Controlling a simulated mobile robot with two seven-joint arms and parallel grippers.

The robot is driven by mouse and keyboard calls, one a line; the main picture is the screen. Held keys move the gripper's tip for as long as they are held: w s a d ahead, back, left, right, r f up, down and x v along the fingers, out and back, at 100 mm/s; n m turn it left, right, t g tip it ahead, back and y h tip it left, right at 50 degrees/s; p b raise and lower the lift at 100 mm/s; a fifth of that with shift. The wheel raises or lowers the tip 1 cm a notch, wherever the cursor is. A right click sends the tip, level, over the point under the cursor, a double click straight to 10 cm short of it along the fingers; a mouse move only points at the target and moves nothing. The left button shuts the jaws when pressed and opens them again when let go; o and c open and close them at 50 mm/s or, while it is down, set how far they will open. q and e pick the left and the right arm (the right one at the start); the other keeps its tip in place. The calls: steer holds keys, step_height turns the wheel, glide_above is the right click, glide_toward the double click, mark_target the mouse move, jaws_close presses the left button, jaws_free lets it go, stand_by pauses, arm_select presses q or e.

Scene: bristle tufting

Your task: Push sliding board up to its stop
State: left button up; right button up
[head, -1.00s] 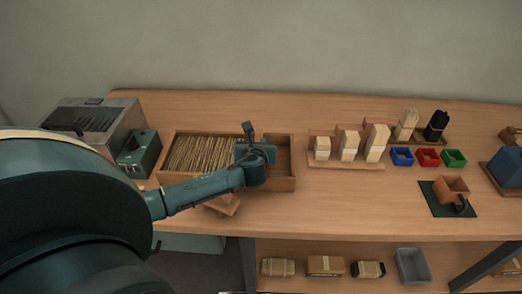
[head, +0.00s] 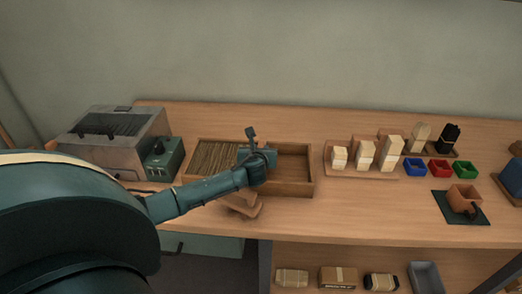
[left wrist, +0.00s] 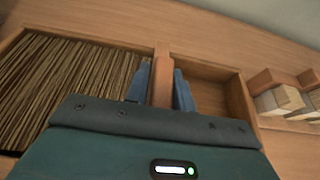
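The wooden tray (head: 290,189) lies on the bench. Its left part is packed with long tan bristles (head: 212,159), and its right part is bare. My left gripper (head: 258,160) reaches into the tray at the border between the two. In the left wrist view the sliding board (left wrist: 162,80) stands upright between the two blue fingers of my left gripper (left wrist: 161,92), which sit close against both faces. The bristles lie just left of the board there; the gripper body hides the lower part. In the head view the gripper mostly hides the board. My right gripper is out of view.
A grey machine (head: 110,143) and a green box (head: 163,160) stand left of the tray. Right of it are a rack of pale blocks (head: 362,172) and blue, red and green bins (head: 440,169). A small wooden piece (head: 243,206) lies before the tray.

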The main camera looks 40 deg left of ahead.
arm_select(q)
steer(key=o, duration=0.3)
steer(key=shift+s+a, duration=0.15)
steer(key=shift+a, duration=0.05)
steer(key=shift+o, duration=0.5)
steer(key=shift+d, duration=0.1)
steer(key=p+v, duration=0.1)
steer(key=v, duration=1.2)
